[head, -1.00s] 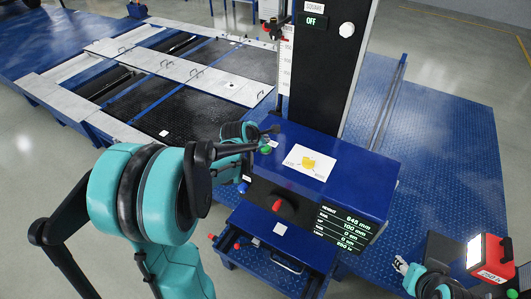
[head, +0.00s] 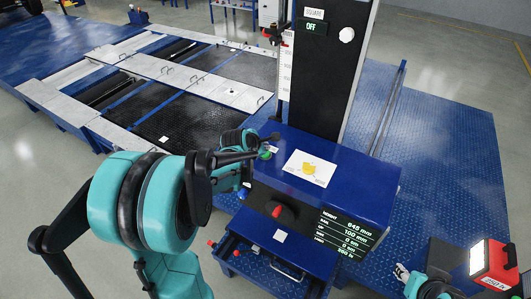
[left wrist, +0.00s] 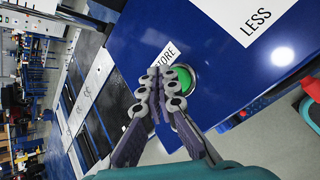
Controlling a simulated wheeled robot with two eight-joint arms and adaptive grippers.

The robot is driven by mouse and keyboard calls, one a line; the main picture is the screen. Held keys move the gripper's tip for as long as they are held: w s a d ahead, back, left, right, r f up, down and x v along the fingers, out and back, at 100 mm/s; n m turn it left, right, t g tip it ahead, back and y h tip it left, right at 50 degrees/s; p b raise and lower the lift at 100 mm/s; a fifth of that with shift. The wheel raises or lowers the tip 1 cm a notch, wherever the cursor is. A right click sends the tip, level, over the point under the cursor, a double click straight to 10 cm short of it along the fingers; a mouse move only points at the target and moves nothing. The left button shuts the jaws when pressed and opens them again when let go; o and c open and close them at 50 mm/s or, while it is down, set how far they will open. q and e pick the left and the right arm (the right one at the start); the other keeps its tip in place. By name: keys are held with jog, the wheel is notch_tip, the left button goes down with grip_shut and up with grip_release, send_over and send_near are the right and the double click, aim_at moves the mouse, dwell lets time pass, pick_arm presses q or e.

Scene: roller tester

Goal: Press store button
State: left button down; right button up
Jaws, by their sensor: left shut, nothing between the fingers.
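The green store button (left wrist: 184,80) sits in a silver ring on the blue console top, beside a white STORE label (left wrist: 161,56) in the left wrist view. In the head view the button (head: 265,154) is partly covered by my gripper. My left gripper (left wrist: 157,73) is shut and empty, its fingertips over the near edge of the button and its ring. I cannot tell whether they touch it. In the head view the left gripper (head: 270,142) reaches in from the left. My right gripper (head: 402,272) is small at the bottom right, and its fingers are unclear.
The blue console (head: 350,180) bears a white card (head: 308,167) with a yellow mark, a red knob (head: 277,210) and a readout (head: 346,234). A black column (head: 334,75) with an OFF display rises behind. A red box lamp (head: 491,262) stands at the right.

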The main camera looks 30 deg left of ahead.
pick_arm(q)
jog(key=shift+f, duration=0.15)
dwell(0.4)
jog(key=shift+f+b, duration=0.25)
jog(key=shift+b, duration=0.2)
jog(key=shift+f+b, duration=0.45)
jog(key=shift+f, duration=0.05)
dwell(0.4)
jog(key=shift+r, duration=0.2)
jog(key=shift+r+p, duration=0.6)
jog(key=shift+r, duration=0.15)
notch_tip(320, 180, up, 5)
jog(key=p, duration=0.3)
jog(key=shift+p, duration=0.4)
jog(key=shift+f, duration=0.1)
